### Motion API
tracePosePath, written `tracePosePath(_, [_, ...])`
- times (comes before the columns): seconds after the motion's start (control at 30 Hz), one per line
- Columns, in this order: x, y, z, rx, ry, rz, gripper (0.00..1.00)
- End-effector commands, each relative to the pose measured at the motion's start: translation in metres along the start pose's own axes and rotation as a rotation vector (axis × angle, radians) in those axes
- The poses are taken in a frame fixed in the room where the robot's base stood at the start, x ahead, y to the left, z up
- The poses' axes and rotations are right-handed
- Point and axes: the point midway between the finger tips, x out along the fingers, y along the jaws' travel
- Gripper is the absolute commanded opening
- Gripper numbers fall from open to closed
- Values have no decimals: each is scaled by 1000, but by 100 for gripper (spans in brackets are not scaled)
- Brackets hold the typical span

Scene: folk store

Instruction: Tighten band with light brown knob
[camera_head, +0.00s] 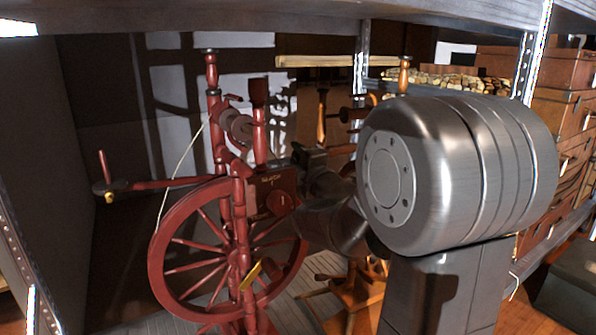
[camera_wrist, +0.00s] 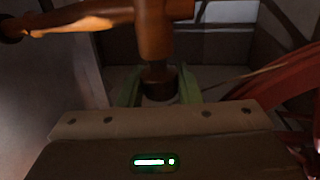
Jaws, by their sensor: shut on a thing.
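In the wrist view my gripper (camera_wrist: 159,96) has its two green fingers closed around the dark lower end of an upright brown turned wooden piece, which I take to be the light brown knob (camera_wrist: 154,32). The exact grip contact is in shadow. In the head view my gripper (camera_head: 312,157) is small and dark, right of the red spinning wheel (camera_head: 160,249) and below a brown wooden post (camera_head: 322,118). The knob cannot be made out there. A thin pale band or cord (camera_head: 180,165) runs down from the red wheel's upper parts.
The red wheel's frame stands close to the left of my gripper. A brown wooden wheel or stand (camera_head: 360,291) shows low behind my arm. A metal shelf upright (camera_head: 361,66) and a shelf board overhead bound the space. Brown cases (camera_head: 562,107) are stacked at right.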

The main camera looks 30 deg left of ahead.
Motion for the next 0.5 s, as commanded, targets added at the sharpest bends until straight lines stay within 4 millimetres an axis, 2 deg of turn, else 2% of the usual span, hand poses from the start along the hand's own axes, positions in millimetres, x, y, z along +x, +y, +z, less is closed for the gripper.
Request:
tracePosePath(0.03, [-1,-6,0,0,0,17,8])
tracePosePath(0.5, [-1,-4,0,4,2,192,8])
